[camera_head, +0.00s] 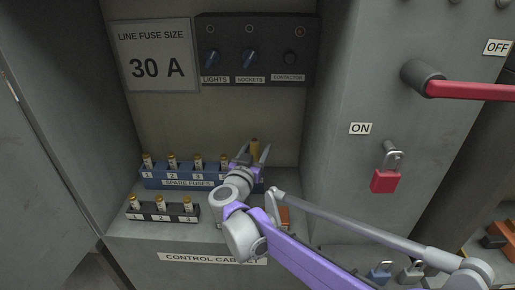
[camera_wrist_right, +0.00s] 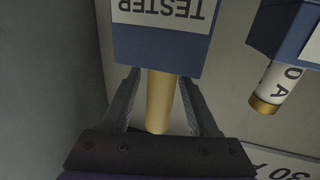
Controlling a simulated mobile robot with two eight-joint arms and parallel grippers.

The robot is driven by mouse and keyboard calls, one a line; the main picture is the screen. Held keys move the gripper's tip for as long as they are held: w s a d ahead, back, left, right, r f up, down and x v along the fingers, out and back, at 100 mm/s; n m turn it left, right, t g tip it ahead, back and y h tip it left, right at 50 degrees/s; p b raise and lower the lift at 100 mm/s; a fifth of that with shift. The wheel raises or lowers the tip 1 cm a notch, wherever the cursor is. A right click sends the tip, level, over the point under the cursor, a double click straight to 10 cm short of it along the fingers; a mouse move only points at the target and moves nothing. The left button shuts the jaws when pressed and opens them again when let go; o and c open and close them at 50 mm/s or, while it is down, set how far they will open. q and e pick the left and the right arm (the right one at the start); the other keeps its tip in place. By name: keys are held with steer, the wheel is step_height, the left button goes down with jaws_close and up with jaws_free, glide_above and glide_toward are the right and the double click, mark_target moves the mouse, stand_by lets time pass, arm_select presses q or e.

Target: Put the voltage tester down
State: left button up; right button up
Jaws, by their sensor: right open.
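The voltage tester is the tan cylinder (camera_head: 255,146) standing upright at the right of the spare fuses in the head view. In the right wrist view the tester (camera_wrist_right: 158,100) sticks out of a blue block (camera_wrist_right: 160,55) labelled TESTER, and its lower part is hidden in that block. My right gripper (camera_head: 254,156) is open, with one finger on each side of the tester. In the right wrist view there are gaps between the fingers (camera_wrist_right: 158,105) and the tester. My left gripper is not in view.
A blue rack (camera_head: 152,181) of spare fuses stands just left of the gripper. A black rack (camera_head: 160,217) with three fuses is in front of it. A switch panel (camera_head: 280,72) is on the back wall. A red padlock (camera_head: 385,181) hangs at the right.

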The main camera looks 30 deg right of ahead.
steer(key=v, duration=1.1)
steer(key=shift+s+a+b, duration=0.15)
steer(key=shift+s+b, duration=0.05)
steer(key=shift+b, duration=0.1)
stand_by(0.8)
